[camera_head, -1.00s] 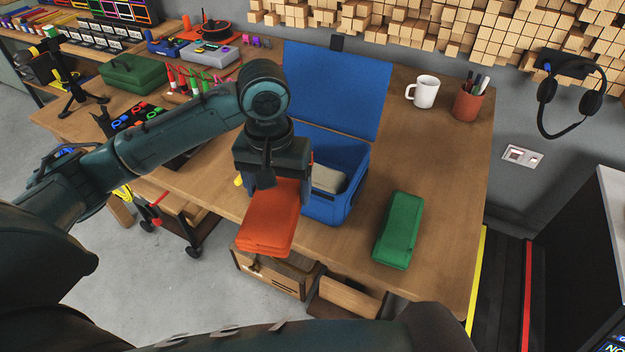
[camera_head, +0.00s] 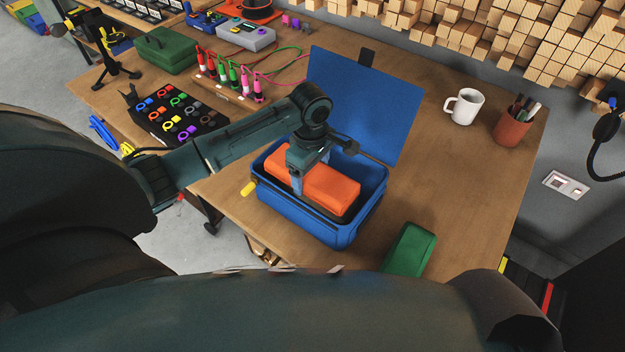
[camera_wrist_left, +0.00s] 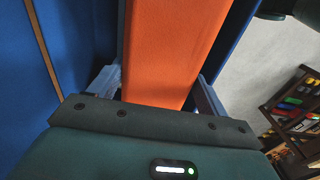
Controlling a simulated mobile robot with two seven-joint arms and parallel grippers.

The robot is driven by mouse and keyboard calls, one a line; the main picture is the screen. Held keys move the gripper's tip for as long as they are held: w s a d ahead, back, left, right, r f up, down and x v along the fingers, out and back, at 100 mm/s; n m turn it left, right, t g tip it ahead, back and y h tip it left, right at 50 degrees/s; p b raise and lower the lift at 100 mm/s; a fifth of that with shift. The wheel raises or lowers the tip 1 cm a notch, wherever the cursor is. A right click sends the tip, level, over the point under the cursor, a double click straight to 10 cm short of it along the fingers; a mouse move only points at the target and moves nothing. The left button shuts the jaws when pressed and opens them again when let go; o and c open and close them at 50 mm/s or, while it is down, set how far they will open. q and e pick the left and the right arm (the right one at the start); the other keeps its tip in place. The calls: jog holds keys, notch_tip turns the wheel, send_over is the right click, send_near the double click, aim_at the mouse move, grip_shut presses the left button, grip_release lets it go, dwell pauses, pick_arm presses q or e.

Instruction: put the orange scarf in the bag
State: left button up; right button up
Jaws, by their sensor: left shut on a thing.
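The bag's lid (camera_head: 362,100) stands open at the back. The beige item seen in the bag earlier is hidden now. My right gripper is not in view.
A green folded item (camera_head: 409,250) lies on the table right of the bag. A white mug (camera_head: 466,107) and a red pen cup (camera_head: 512,126) stand at the back right.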

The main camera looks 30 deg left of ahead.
aim_at(311, 182)
pick_arm(q)
jog(key=shift+f, duration=1.85)
jog(key=shift+f, duration=0.15)
jog(key=o, duration=0.8)
notch_tip(311, 182, up, 12)
jog(key=shift+r, duration=0.2)
